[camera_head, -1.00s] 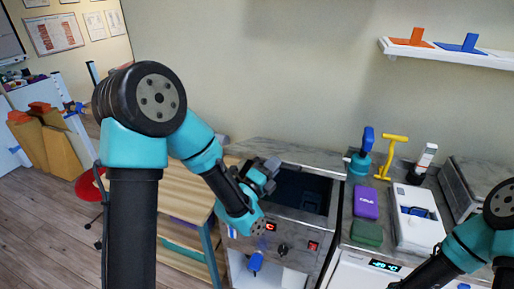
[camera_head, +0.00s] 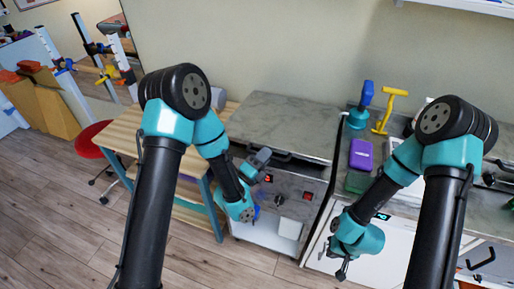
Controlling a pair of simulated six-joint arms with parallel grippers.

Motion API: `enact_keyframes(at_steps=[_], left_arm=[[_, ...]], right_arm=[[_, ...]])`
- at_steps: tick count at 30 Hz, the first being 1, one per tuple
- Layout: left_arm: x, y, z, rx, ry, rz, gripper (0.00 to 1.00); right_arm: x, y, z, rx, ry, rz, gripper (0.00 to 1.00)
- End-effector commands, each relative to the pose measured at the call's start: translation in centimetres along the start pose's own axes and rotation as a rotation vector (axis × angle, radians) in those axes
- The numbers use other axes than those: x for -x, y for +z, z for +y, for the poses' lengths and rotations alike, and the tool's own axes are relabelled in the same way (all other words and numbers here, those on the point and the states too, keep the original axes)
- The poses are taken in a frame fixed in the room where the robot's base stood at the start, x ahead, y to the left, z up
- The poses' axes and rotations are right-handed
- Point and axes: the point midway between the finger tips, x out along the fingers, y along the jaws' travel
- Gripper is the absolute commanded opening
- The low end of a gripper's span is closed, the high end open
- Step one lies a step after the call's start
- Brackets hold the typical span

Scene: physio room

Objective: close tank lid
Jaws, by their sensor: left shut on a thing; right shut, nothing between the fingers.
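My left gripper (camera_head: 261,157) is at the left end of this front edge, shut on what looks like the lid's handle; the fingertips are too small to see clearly. My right gripper (camera_head: 342,269) is shut and empty, low in front of the white cabinet to the right of the tank.
Right of the tank, a counter holds a purple box (camera_head: 361,154), a green box (camera_head: 357,181), a blue-handled tool (camera_head: 362,105) and a yellow T-handle (camera_head: 388,110). A wooden table (camera_head: 128,139) and a red stool (camera_head: 92,139) stand to the left. The floor in front is clear.

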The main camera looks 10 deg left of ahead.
Motion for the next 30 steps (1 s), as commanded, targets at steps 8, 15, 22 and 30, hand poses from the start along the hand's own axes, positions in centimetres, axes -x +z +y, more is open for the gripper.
enact_keyframes(at_steps=[8, 15, 22, 30], left_arm=[[-0.14, -0.73, 0.77, -0.006, -0.022, 0.011, 0.00], [-0.15, -0.74, 0.77, -0.006, -0.023, 0.012, 0.00], [-0.14, -0.74, 0.76, -0.005, -0.022, 0.012, 0.28], [-0.15, -0.75, 0.76, -0.004, -0.023, 0.012, 0.39]], right_arm=[[0.00, 0.00, 0.01, 0.000, 0.000, 0.000, 0.00], [0.00, 0.00, 0.00, 0.000, 0.000, 0.000, 0.00], [0.00, 0.00, 0.00, 0.000, 0.000, 0.000, 0.00], [0.00, 0.00, 0.00, 0.000, 0.000, 0.000, 0.00]])
